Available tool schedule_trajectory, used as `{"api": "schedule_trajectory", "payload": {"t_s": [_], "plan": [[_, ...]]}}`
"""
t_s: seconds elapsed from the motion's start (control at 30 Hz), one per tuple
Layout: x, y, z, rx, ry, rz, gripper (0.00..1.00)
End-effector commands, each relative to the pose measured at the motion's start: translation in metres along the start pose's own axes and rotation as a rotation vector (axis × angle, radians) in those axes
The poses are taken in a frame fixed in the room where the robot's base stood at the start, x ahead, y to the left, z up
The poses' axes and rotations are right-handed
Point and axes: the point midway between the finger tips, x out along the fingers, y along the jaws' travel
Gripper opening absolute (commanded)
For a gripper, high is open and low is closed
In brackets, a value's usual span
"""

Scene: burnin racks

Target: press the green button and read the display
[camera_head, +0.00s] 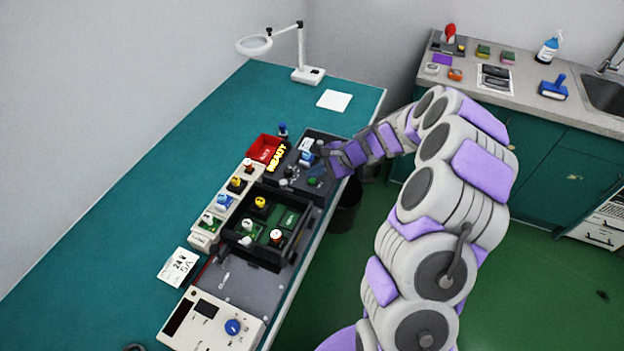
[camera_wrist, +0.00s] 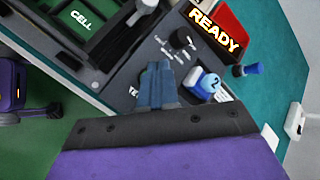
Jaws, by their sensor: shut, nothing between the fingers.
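The dark test panel (camera_head: 325,140) sits at the right edge of the teal bench. Its display shows READY in yellow letters (camera_head: 277,157), also readable in the wrist view (camera_wrist: 216,32). A green button (camera_head: 312,181) is low on the panel in the head view. My gripper (camera_wrist: 157,72) is shut and empty, with its fingers pointing at the panel face beside a partly covered label starting "TE". Contact with the panel cannot be told.
A blue-and-white piece marked 2 (camera_wrist: 208,84) is close right of the fingers. A black knob (camera_wrist: 182,39) lies beyond them. A red bin (camera_head: 265,148) stands behind the panel. A black tray (camera_head: 250,252) with green boards and coloured pieces is nearer. The bench's left side is clear.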

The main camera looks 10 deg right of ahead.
Motion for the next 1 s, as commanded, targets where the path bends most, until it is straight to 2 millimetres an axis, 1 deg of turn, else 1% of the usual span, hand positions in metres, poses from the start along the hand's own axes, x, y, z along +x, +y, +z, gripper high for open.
{"api": "schedule_trajectory", "payload": {"t_s": [0.13,1.0], "plan": [[0.0033,0.0028,-0.0013,0.000,-0.001,0.001,0.00],[0.0069,0.0054,-0.0042,0.000,-0.001,0.000,0.00]]}}
